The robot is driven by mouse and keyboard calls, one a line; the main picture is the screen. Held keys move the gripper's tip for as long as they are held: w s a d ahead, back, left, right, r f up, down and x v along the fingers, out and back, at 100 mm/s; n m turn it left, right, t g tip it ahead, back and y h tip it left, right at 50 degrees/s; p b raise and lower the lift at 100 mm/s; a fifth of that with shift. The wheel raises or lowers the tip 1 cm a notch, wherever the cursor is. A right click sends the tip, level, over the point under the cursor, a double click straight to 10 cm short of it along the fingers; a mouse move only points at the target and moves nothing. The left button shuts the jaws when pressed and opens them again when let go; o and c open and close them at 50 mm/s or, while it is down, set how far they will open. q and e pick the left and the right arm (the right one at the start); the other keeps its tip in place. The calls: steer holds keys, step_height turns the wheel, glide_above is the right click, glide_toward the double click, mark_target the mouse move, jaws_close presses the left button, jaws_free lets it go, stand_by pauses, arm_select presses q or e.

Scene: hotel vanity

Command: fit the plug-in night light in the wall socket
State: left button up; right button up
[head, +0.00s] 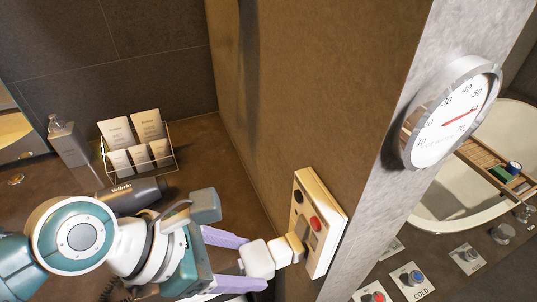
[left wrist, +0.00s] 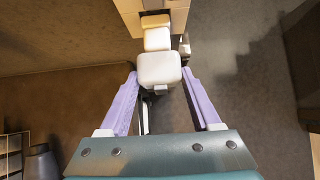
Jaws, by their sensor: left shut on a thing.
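The plug-in night light (head: 257,259) is a cream, blocky piece held between the lilac fingers of my left gripper (head: 252,262). It also shows in the left wrist view (left wrist: 158,70), with a fingertip on either side. The wall socket is on a cream panel (head: 334,213) with a black and a red button, fixed to the side wall; its edge shows in the left wrist view (left wrist: 188,6). The light's far end is right at the panel's lower part. The light hides the socket opening, and I cannot tell how far in it is. My right gripper is out of view.
A hair dryer (head: 130,195) lies on the counter behind my left arm. A wire rack of packets (head: 139,151) and a dispenser bottle (head: 69,142) stand at the back left. A dial (head: 453,112) sticks out from the wall's end, near the basin (head: 448,200).

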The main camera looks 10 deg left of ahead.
arm_select(q)
steer(key=shift+w+d, duration=0.55)
steer(key=shift+d, duration=0.3)
stand_by(0.6)
steer(key=o, duration=1.4)
steer(key=p+v, duration=0.2)
steer(key=v, duration=0.8)
